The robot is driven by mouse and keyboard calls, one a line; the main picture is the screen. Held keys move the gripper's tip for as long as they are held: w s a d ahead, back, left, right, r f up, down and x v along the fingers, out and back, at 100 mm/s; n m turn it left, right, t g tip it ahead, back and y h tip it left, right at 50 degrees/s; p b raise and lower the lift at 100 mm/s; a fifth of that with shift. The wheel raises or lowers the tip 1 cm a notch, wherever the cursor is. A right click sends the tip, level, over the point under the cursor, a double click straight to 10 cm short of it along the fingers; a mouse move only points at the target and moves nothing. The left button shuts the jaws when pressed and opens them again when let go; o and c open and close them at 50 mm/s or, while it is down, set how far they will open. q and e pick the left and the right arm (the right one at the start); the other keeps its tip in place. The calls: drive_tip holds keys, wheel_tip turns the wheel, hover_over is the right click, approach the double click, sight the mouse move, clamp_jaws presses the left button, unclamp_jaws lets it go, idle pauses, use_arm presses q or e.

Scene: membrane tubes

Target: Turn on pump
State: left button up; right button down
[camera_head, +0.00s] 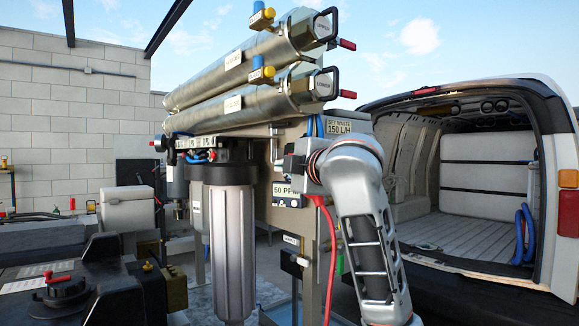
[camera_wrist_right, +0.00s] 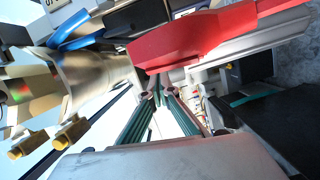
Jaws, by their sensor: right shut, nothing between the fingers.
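I cannot clearly pick out a pump or its switch. A small dark box with a light front (camera_head: 292,263) sits low on the grey skid frame, below a small white label. A 50 PPM display (camera_head: 288,195) is on the panel above it. My right gripper (camera_wrist_right: 157,92) is shut and empty in the right wrist view, its fingers meeting near the picture's middle. In the head view my right arm is in front of the panel's right side, and the fingertips cannot be made out. A large red part (camera_wrist_right: 190,45) crosses above the fingers in the wrist view. My left gripper is out of view.
Two silver membrane tubes (camera_head: 235,65) with red-tipped valves lie above the frame. A grey filter housing (camera_head: 228,250) hangs left of the panel. A dark machine with a red handle (camera_head: 60,283) is at lower left. An open white van (camera_head: 465,200) stands at right.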

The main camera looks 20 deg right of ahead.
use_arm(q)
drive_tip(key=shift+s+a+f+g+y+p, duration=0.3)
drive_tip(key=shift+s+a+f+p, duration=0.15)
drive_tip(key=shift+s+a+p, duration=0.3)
use_arm(e)
drive_tip(key=w+d, duration=0.3)
drive_tip(key=w, duration=0.2)
drive_tip(key=shift+w+f, duration=0.25)
drive_tip(key=shift+w, duration=0.15)
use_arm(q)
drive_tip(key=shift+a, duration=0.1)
use_arm(e)
drive_tip(key=shift+d, duration=0.2)
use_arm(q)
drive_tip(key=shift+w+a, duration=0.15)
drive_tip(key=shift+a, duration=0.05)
use_arm(e)
drive_tip(key=shift+w+d+f+n, duration=0.1)
drive_tip(key=shift+d+n, duration=0.15)
drive_tip(key=shift+n, duration=0.25)
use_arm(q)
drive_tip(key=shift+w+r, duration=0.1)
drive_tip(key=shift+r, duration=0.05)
